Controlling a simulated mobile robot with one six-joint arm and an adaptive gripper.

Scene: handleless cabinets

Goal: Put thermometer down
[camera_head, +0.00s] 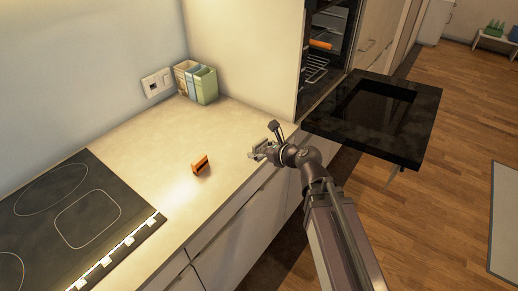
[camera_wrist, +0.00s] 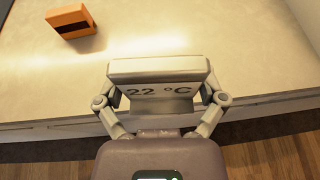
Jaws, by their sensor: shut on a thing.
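The thermometer (camera_wrist: 160,91) is a small grey block marked "22 °C", seen in the wrist view between the fingers of my gripper (camera_wrist: 160,100). My gripper is shut on it. In the head view my gripper (camera_head: 262,151) is at the front edge of the pale countertop (camera_head: 225,125), right of an orange and black block. The thermometer is too small there to make out clearly. I cannot tell whether it touches the countertop.
The orange and black block (camera_head: 201,165) lies on the counter; it also shows in the wrist view (camera_wrist: 72,22). A black hob (camera_head: 75,215) is at left, books (camera_head: 196,82) at the back. An open oven door (camera_head: 425,115) juts out at right. Counter around the block is clear.

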